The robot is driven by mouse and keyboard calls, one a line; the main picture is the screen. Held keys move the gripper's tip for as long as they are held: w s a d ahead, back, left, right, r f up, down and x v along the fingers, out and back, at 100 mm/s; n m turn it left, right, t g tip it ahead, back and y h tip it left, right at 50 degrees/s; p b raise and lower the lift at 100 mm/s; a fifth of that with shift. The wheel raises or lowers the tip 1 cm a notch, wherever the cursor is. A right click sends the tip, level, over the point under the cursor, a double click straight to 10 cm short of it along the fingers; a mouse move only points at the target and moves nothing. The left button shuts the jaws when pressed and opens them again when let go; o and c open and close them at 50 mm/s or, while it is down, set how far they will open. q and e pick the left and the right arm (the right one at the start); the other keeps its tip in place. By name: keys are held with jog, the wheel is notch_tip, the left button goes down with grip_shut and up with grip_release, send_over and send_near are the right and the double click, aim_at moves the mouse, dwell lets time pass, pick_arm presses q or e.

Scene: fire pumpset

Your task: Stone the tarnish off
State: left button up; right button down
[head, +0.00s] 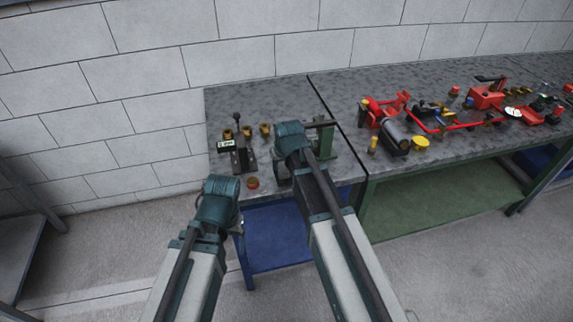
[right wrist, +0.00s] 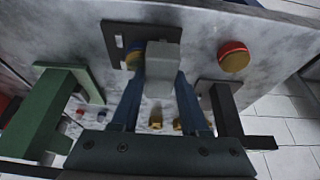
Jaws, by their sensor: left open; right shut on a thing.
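A grey block (right wrist: 163,60), which looks like the stone, is clamped between the blue fingers of my right gripper (right wrist: 160,88) in the right wrist view. It is over a dark plate (right wrist: 118,35) on the bench; contact cannot be told. A blue and yellow round part (right wrist: 134,56) sits on the plate, partly behind the block. A red-rimmed brass disc (right wrist: 233,57) lies apart on the bench; it also shows in the head view (head: 252,183). In the head view my wrist mostly hides the right gripper. My left gripper (head: 240,222) is open before the bench's front edge, mostly hidden.
A green vice-like fixture (right wrist: 58,115) and a black stand (head: 239,155) flank the right gripper. Several brass fittings (head: 265,129) and a small display box (head: 225,143) stand on the grey bench (head: 260,95). Red pump parts (head: 485,97) lie on the right bench.

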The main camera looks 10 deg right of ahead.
jog(key=shift+r, duration=0.1)
jog(key=shift+d, duration=1.45)
jog(key=shift+w+d, duration=0.1)
jog(key=shift+d, duration=1.35)
notch_tip(320, 180, up, 6)
jog(key=p, duration=0.6)
jog(key=shift+a, duration=0.1)
